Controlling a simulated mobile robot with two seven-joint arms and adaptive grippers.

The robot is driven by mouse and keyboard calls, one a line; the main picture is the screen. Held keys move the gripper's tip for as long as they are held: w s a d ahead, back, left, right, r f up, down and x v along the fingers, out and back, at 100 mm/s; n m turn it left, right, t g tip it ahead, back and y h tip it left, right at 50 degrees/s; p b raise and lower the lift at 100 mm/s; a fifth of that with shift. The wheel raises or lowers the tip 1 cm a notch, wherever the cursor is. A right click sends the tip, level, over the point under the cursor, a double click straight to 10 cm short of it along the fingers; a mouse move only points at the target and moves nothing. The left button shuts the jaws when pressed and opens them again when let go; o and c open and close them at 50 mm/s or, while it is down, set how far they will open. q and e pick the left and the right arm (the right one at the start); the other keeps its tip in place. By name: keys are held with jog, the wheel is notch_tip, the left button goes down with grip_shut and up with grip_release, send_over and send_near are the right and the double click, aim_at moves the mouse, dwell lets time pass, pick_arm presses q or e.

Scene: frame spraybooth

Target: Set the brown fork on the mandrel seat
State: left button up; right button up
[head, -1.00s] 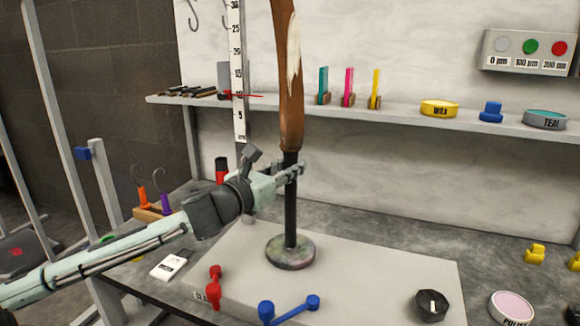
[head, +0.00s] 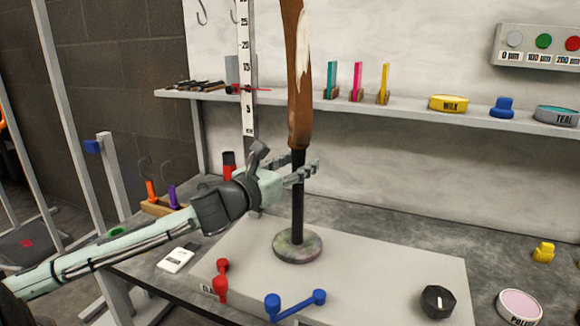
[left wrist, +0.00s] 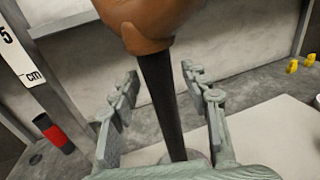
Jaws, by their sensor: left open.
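The brown fork (head: 299,105), with a white patch on its side, stands upright at the top of the black mandrel post (head: 298,205). Its upper end is cut off by the picture's top edge. The post rises from a round stained base (head: 298,247). My left gripper (head: 312,172) is open at the post, just below the fork's lower end. In the left wrist view the open fingers (left wrist: 162,100) lie either side of the black post (left wrist: 163,105), apart from it, with the fork's rounded brown end (left wrist: 150,22) above. My right gripper does not show.
A pale slab (head: 370,268) carries the mandrel base, with red (head: 221,280) and blue (head: 296,304) handles and a black knob (head: 438,301) near its front. The wall shelf (head: 410,112) runs behind the fork. A ruler (head: 246,75) stands to the left.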

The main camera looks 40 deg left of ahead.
pick_arm(q)
jog(key=s, duration=1.2)
jog(key=shift+r, duration=0.15)
jog(key=shift+a, duration=0.1)
dwell(0.4)
